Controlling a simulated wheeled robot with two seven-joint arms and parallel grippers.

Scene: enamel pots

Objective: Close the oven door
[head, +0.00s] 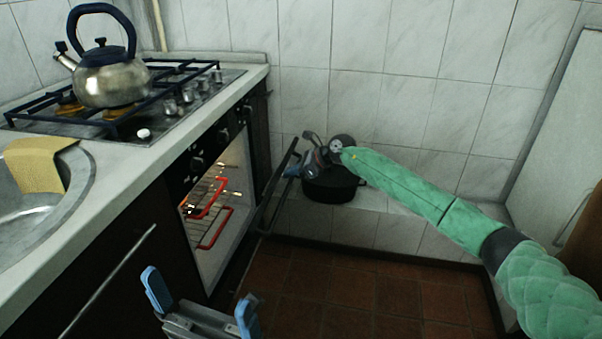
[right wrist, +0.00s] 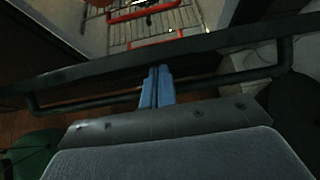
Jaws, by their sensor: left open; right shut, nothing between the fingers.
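The oven (head: 215,195) is open, with its lit inside and red-edged racks showing. The dark oven door (head: 275,197) stands out from the opening, seen nearly edge-on in the head view. My right gripper (head: 293,167) is shut and empty at the door's upper part. In the right wrist view its blue fingertips (right wrist: 157,75) are together at the door's handle bar (right wrist: 95,101), close to the door's edge; I cannot tell if they touch. My left gripper (head: 201,305) is open and empty, low in front of the cabinet, apart from the door.
A black pot (head: 332,184) stands on the tiled ledge behind my right gripper. A kettle (head: 108,77) sits on the hob (head: 190,105). A yellow cloth (head: 38,165) hangs over the sink edge (head: 75,190). The red-brown floor (head: 350,295) is clear.

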